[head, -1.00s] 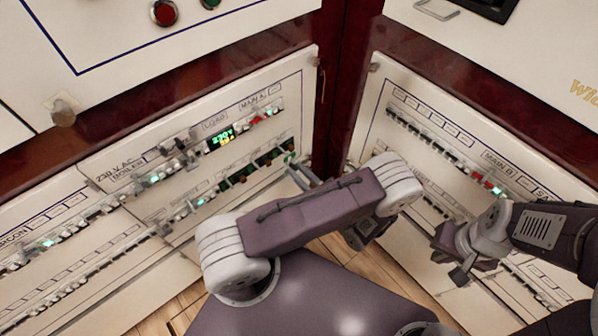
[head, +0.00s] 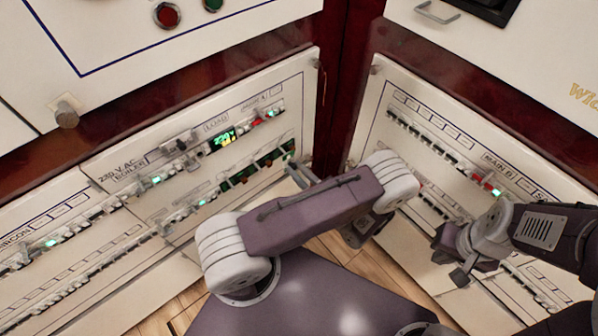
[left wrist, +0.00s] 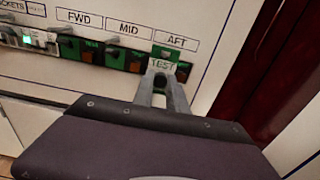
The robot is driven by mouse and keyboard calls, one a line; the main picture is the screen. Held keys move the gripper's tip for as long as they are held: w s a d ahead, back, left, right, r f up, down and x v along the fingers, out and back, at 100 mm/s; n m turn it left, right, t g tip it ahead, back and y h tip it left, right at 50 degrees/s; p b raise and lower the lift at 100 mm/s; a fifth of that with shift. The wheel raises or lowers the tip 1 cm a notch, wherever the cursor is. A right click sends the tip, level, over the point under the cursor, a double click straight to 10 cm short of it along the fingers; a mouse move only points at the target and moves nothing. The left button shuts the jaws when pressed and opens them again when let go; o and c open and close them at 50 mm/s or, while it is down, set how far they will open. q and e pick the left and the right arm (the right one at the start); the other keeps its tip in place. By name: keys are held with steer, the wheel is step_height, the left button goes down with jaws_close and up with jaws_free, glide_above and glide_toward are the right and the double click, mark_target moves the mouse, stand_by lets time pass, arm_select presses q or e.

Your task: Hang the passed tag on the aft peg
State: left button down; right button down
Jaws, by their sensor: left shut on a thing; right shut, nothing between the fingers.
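The tag (left wrist: 164,60), green at the top with a pale face lettered "TEST", is between the fingertips of my left gripper (left wrist: 163,84) in the left wrist view. My left gripper is shut on it, directly below the "AFT" label (left wrist: 176,40). The aft peg is hidden behind the tag, so I cannot tell whether they touch. In the head view my left gripper (head: 299,174) is at the right end of the left panel's lower row. My right gripper (head: 456,268) is shut and empty in front of the right panel.
The left breaker panel (head: 225,110) has rows of switches and a lit green display (head: 222,138). "FWD" (left wrist: 78,17) and "MID" (left wrist: 128,28) labels stand left of "AFT". The right breaker panel (head: 440,95) meets a dark red post (head: 345,80). Wooden floor (head: 345,248) lies below.

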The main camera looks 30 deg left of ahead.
arm_select(q)
steer(key=shift+w+a, duration=0.2)
steer(key=shift+a, duration=0.4)
steer(key=c, duration=1.2)
jaws_free()
steer(key=shift+c, duration=0.2)
steer(key=p+v, duration=0.2)
steer(key=v, duration=0.7)
steer(key=shift+a, duration=0.1)
